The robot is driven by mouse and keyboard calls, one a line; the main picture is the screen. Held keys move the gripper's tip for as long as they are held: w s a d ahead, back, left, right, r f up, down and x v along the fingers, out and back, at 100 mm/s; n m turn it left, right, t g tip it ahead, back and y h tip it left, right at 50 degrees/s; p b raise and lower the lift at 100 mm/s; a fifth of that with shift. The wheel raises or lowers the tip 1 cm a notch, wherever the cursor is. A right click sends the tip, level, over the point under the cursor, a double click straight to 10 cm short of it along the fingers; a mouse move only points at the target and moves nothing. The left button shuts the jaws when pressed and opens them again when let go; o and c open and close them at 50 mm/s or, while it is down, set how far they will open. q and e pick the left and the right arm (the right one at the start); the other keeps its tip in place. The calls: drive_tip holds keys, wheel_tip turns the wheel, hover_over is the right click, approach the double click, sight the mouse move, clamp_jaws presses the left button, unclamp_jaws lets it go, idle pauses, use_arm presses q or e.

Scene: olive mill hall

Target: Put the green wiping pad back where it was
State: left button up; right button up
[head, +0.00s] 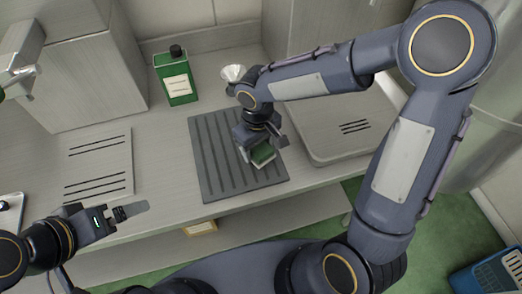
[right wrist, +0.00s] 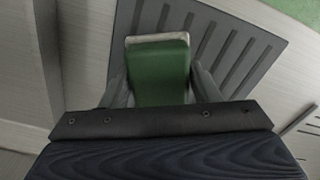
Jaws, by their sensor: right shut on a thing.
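The green wiping pad (head: 263,154) is held in my right gripper (head: 257,158), over the dark grooved mat (head: 220,178) on the counter. In the right wrist view the pad (right wrist: 160,72) sits between the two grey fingers (right wrist: 160,88), with a pale strip along its far edge. The mat (right wrist: 240,48) shows behind it. I cannot tell whether the pad touches the mat. My left gripper (head: 122,212) is at the counter's front left, with a flat grey piece at its tip; whether its jaws are open or shut is unclear.
A green bottle (head: 176,78) with a dark cap stands behind the mat. A small white funnel-like thing (head: 233,73) is right of it. A raised pale slotted tray (head: 330,153) lies right of the mat. A blue crate (head: 490,272) is on the floor.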

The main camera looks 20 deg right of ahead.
sight(261, 152)
drive_tip(key=shift+w+d+f, duration=0.1)
drive_tip(key=shift+d+f, duration=0.15)
drive_tip(key=f, duration=0.2)
drive_tip(key=shift+d+f, duration=0.2)
drive_tip(key=shift+f, duration=0.6)
drive_tip(key=shift+f, duration=0.25)
drive_tip(key=o, duration=1)
drive_tip(key=shift+r, duration=0.1)
drive_tip(key=shift+c, duration=0.2)
